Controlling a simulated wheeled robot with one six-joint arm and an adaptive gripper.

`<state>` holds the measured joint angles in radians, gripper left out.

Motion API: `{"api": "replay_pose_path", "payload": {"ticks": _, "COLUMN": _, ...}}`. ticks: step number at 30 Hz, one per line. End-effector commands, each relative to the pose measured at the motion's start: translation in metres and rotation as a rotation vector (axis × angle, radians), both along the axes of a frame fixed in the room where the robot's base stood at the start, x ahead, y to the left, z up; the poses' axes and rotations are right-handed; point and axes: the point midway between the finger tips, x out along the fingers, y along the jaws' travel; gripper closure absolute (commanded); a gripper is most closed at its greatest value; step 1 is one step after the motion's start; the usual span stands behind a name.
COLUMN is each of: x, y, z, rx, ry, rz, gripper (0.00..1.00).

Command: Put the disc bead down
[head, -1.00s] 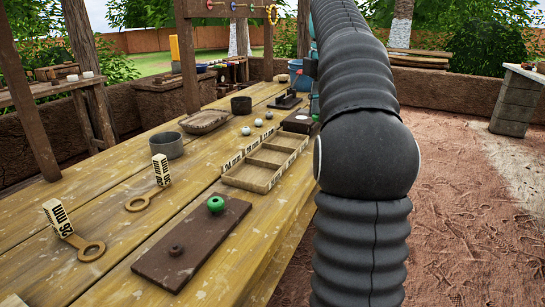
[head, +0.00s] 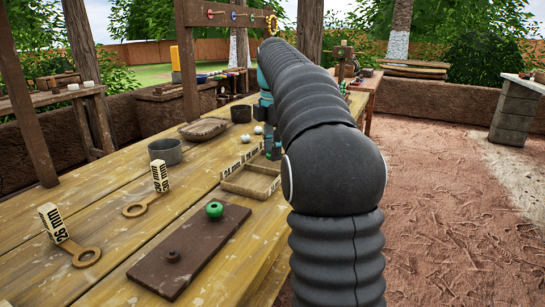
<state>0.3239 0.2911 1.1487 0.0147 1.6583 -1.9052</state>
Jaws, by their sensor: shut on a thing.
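My gripper (head: 272,145) is small and partly hidden by my dark arm, low over the far end of the sorting tray (head: 237,189). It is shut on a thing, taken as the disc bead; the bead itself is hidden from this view. The tray is shallow and wooden, with labelled compartments; the near one looks empty and its far part is covered by my arm. I cannot tell whether the held bead touches the tray.
A brown board (head: 190,253) holds a green bead (head: 214,209). Two ring gauges (head: 86,256) (head: 134,210) with label blocks, a grey cup (head: 165,151), a dark cup (head: 241,113), a shallow dish (head: 203,128) and pale beads (head: 258,130) stand on the table.

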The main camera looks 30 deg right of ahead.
Motion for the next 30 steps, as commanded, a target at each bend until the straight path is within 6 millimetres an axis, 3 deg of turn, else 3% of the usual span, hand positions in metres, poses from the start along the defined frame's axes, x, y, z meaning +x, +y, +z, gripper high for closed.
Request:
{"api": "replay_pose_path", "payload": {"ticks": 4, "x": 0.000, "y": 0.000, "z": -0.016, "rx": 0.000, "ry": 0.001, "rz": 0.000, "gripper": 0.89}}
{"api": "replay_pose_path", "payload": {"ticks": 16, "x": 0.000, "y": 0.000, "z": -0.019, "rx": 0.000, "ry": 0.000, "rz": 0.000, "gripper": 0.89}}
{"api": "replay_pose_path", "payload": {"ticks": 17, "x": 0.000, "y": 0.000, "z": -0.019, "rx": 0.000, "ry": 0.000, "rz": 0.000, "gripper": 0.70}}
{"api": "replay_pose_path", "payload": {"ticks": 20, "x": 0.000, "y": 0.000, "z": -0.019, "rx": 0.000, "ry": 0.000, "rz": 0.000, "gripper": 0.48}}
{"api": "replay_pose_path", "payload": {"ticks": 30, "x": 0.000, "y": 0.000, "z": -0.017, "rx": 0.000, "ry": -0.001, "rz": 0.000, "gripper": 0.48}}
